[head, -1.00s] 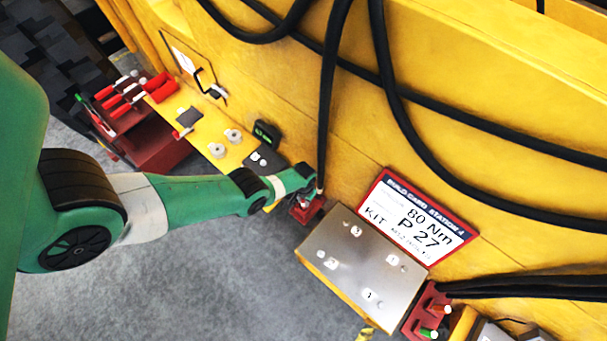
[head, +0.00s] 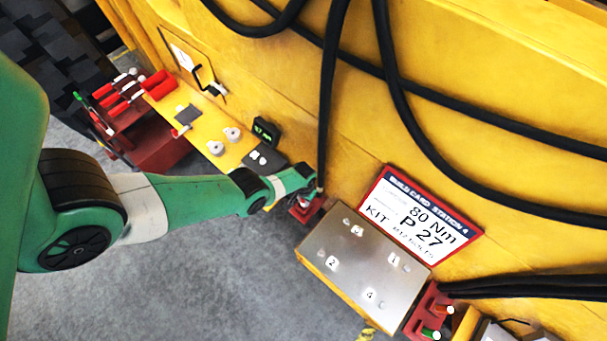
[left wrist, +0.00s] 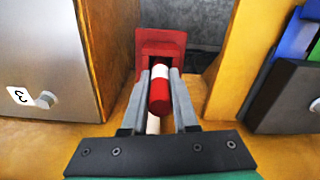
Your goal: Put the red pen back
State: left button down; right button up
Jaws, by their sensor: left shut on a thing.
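The red pen (left wrist: 159,96), red with a white band, is between the two fingers of my left gripper (left wrist: 160,100), which is shut on it. Its far end points at a small red holder (left wrist: 160,42) with a dark opening. The pen overlaps the holder's front in this view, and I cannot tell whether its tip is inside. In the head view my left gripper (head: 300,198) is at the same red holder (head: 308,211), beside the upper left corner of the metal plate; the pen is mostly hidden there. My right gripper is not in view.
The numbered metal plate (head: 352,262) stands right of the holder, with a build card (head: 418,222) behind it. Another red holder (head: 420,312) is at the plate's lower right. A dark display (head: 266,132) and a red rack (head: 135,115) are to the left. Black cables (head: 327,100) hang close above.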

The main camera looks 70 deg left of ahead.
pick_arm(q)
jog(key=shift+f+b, duration=0.3)
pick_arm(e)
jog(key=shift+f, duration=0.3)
pick_arm(q)
jog(key=c, duration=0.6)
grip_release()
jog(key=shift+r, duration=0.1)
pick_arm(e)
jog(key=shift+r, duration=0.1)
